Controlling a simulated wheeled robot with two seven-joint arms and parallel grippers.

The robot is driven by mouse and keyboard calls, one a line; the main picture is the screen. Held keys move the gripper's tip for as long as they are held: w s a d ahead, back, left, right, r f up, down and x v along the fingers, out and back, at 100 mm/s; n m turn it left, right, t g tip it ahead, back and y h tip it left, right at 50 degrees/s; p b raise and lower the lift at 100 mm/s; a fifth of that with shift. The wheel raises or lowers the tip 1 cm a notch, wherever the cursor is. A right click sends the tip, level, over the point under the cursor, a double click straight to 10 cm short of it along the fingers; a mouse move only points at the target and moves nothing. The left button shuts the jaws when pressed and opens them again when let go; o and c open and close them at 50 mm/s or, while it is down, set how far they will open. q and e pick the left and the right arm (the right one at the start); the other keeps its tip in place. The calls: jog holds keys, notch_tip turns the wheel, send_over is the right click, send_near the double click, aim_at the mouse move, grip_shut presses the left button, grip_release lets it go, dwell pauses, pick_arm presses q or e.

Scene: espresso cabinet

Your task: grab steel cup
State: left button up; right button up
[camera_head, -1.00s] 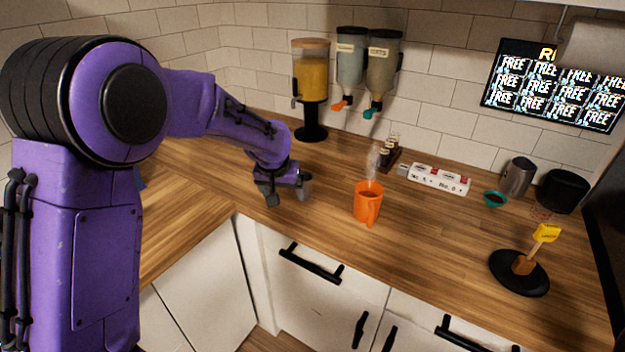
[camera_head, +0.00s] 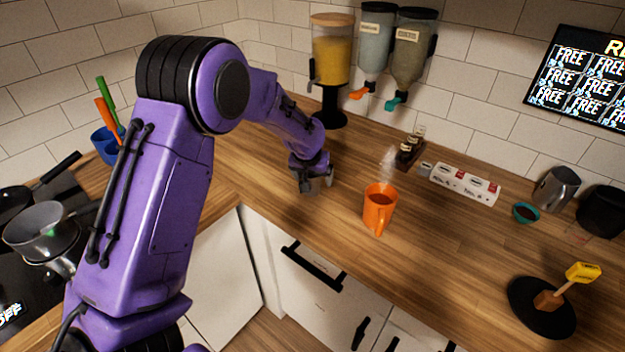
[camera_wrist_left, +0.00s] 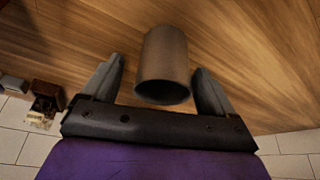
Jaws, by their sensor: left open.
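The steel cup (camera_head: 312,187) stands on the wooden counter, mostly covered by my left gripper (camera_head: 314,181) in the head view. In the left wrist view the cup (camera_wrist_left: 163,62) is a plain brownish-grey cylinder between the two fingers of my left gripper (camera_wrist_left: 160,68). The fingers are open, one on each side, with a visible gap to the cup on both sides. My right gripper is not in view.
A steaming orange mug (camera_head: 378,209) stands just right of the cup. Dispensers (camera_head: 332,65) stand behind, with small bottles (camera_head: 409,150) and a white box (camera_head: 464,184) to the right. A steel pitcher (camera_head: 556,188) is farther right. Pans (camera_head: 42,230) are at left.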

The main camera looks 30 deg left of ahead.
pick_arm(q)
jog(key=x, duration=0.3)
jog(key=shift+a, duration=0.15)
jog(key=shift+s+r, duration=0.1)
jog(key=shift+r, duration=0.05)
jog(key=shift+c, duration=0.3)
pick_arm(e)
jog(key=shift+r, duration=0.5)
pick_arm(q)
jog(key=c, duration=1)
jog(key=shift+r, duration=0.1)
jog(key=shift+c, duration=0.2)
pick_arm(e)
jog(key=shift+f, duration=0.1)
